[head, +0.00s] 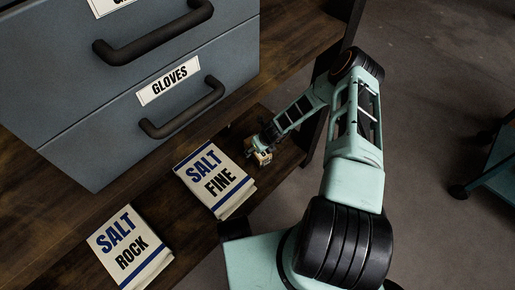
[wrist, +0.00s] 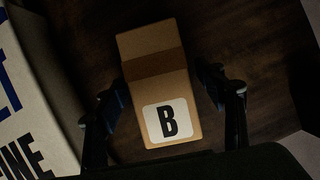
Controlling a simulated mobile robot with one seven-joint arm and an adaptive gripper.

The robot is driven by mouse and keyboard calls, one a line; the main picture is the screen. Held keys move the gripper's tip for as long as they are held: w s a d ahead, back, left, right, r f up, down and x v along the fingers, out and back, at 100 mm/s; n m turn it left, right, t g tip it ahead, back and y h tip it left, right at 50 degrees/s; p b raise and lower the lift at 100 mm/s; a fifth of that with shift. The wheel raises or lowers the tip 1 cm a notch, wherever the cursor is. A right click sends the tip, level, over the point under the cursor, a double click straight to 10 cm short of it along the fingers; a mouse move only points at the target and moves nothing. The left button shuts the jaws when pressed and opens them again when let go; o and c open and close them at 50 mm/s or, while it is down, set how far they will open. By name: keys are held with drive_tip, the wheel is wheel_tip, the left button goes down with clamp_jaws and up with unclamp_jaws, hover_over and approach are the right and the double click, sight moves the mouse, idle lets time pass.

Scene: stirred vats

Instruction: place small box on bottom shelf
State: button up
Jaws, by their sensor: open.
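The small box (wrist: 160,66) is tan cardboard with a white label marked B. In the wrist view it lies between the two fingers of my gripper (wrist: 165,88), with dark gaps along its sides. My gripper is open around it, not closed on it. In the head view the box (head: 263,158) shows only as a small tan patch at my gripper (head: 259,151), low over the right end of the bottom shelf (head: 160,200). The box appears to rest on the dark wood there, though its underside is hidden.
The SALT FINE bag (head: 215,180) lies close left of my gripper, with the SALT ROCK bag (head: 130,248) further left. A grey drawer cabinet (head: 110,120) marked GLOVES stands on the upper board (head: 295,45). Open floor (head: 430,110) lies to the right.

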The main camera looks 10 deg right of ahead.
drive_tip(key=p+v, duration=0.4)
drive_tip(key=v, duration=0.8)
drive_tip(key=shift+p, duration=0.3)
drive_tip(key=shift+s, duration=0.1)
drive_tip(key=shift+r, duration=0.1)
